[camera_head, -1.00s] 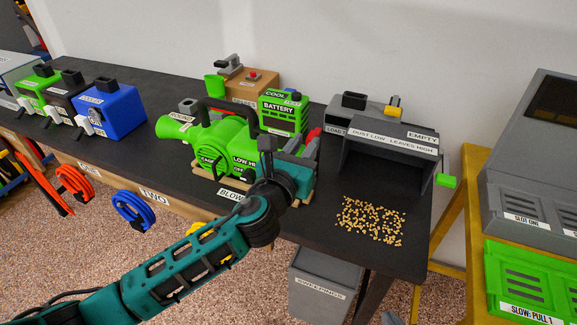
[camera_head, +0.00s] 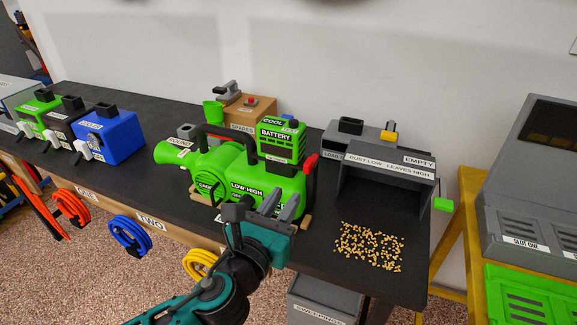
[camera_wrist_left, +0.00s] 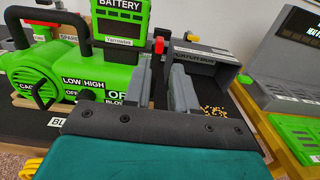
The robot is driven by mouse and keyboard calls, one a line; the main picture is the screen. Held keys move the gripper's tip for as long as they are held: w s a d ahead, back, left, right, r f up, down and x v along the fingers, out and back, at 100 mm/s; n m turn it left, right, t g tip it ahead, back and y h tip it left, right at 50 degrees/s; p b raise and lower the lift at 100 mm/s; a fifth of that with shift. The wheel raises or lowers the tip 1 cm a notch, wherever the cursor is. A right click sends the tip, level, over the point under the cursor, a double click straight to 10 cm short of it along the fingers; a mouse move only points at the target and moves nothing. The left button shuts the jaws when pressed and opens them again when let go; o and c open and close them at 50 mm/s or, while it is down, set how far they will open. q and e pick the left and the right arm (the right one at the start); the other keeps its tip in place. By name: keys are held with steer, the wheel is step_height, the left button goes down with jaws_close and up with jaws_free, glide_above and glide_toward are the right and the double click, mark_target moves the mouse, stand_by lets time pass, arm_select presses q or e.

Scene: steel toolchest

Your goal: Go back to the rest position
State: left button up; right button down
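My left gripper (camera_head: 280,204) is in front of the lower right end of the green blower (camera_head: 225,172), above the bench's front edge. Its two grey fingers stand apart with nothing seen between them, and they also show in the left wrist view (camera_wrist_left: 163,78). It looks clear of the blower, though it overlaps the blower's lower right part in the head view. The blower sits on the bench on a wooden cradle, with a green battery (camera_head: 283,139) upright on it. My right gripper is not in view.
A grey dust box (camera_head: 385,170) stands right of the blower, with loose tan pellets (camera_head: 368,246) on the black bench (camera_head: 330,262) before it. A grey sweepings bin (camera_head: 322,300) is below. Blue, black and green units stand left. A grey machine (camera_head: 535,170) is at the right.

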arm_select(q)
steer(key=s+a+f+m+g+y, duration=0.1)
steer(key=s+a+f+m+g, duration=0.1)
steer(key=s+a+f+m, duration=0.2)
steer(key=s+a+f+m+g+y, duration=0.1)
steer(key=s+a+f+m, duration=0.4)
steer(key=f+m, duration=0.6)
steer(key=s+a+f+m+g+y, duration=0.1)
steer(key=s+a+f+m+g, duration=0.2)
steer(key=m, duration=1.6)
steer(key=s+a+f, duration=0.1)
steer(key=s+f, duration=0.2)
steer(key=f, duration=0.1)
steer(key=shift+s+a+f+m+y, duration=0.15)
steer(key=shift+a+f+m+y, duration=0.15)
steer(key=shift+f+y, duration=0.1)
